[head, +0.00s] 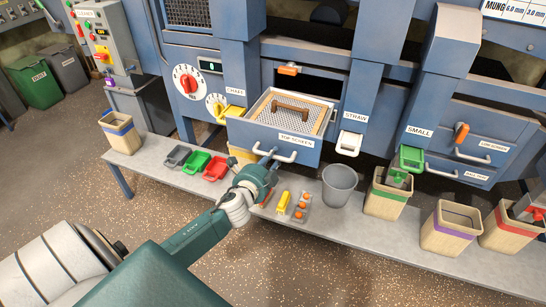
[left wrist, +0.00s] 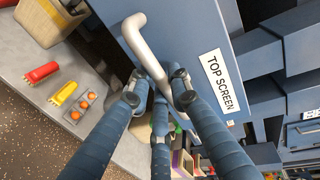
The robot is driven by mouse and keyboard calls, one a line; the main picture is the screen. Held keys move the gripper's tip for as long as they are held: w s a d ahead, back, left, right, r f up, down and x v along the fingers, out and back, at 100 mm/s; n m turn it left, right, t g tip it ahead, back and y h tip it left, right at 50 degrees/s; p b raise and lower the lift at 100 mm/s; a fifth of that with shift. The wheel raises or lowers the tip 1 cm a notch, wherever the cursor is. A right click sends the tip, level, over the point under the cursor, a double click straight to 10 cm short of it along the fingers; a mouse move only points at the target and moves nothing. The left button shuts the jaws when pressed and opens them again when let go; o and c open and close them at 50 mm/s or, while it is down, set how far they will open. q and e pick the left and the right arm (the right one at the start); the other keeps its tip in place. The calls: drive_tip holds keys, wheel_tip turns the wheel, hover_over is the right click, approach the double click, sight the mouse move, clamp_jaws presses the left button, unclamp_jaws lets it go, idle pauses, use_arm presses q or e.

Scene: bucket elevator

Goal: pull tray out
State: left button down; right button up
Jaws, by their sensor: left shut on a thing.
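The blue tray labelled TOP SCREEN (head: 240,130) sticks out of the machine's front. A wood-framed mesh screen (head: 309,117) with a brown grip lies inside it. A pale bar handle (head: 288,158) runs along the tray's front, and the handle (left wrist: 137,37) also shows large in the left wrist view. My left gripper (head: 266,164) reaches up from below and is shut on the left part of this handle. Its blue fingers (left wrist: 160,92) close around the bar in the left wrist view. My right gripper is in neither view.
A grey bench (head: 400,229) runs below the tray. On it stand grey, green and red scoops (head: 197,163), a grey bucket (head: 339,185), a small tray of orange balls (head: 300,206) and several wooden bins (head: 385,197). Speckled floor lies free in front.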

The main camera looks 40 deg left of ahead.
use_arm(q)
drive_tip(key=c, duration=1.6)
unclamp_jaws()
drive_tip(key=shift+s, duration=0.1)
drive_tip(key=v, duration=1.2)
